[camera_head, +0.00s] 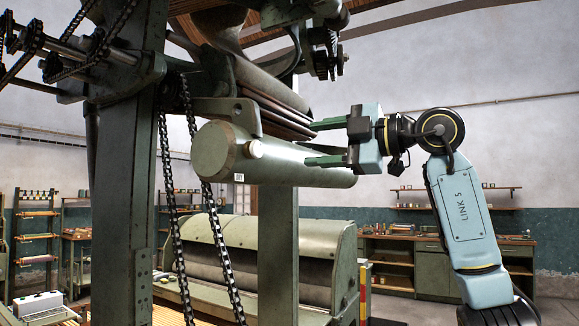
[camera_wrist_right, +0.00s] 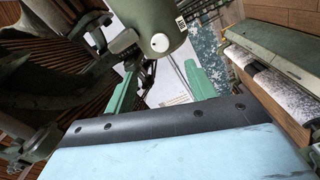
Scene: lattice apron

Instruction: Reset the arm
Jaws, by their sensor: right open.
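My right arm comes in from the right in the head view, with a light blue link marked "LINK 5". My right gripper (camera_head: 318,143) is open, its two green fingers pointing left toward the machine. The fingers are beside a large pale green roller (camera_head: 290,163); the lower finger overlaps it in the picture, and I cannot tell if they touch. In the right wrist view the gripper (camera_wrist_right: 160,85) shows two green fingers spread apart with nothing held between them. The roller's end (camera_wrist_right: 158,40) shows just beyond them. My left gripper is not in view.
A dark green machine frame (camera_head: 125,200) with hanging chains (camera_head: 215,230) fills the left. A low green covered machine (camera_head: 320,240) stands behind. Workbenches (camera_head: 430,262) and shelves (camera_head: 455,198) line the back wall. Open air lies above and right of the arm.

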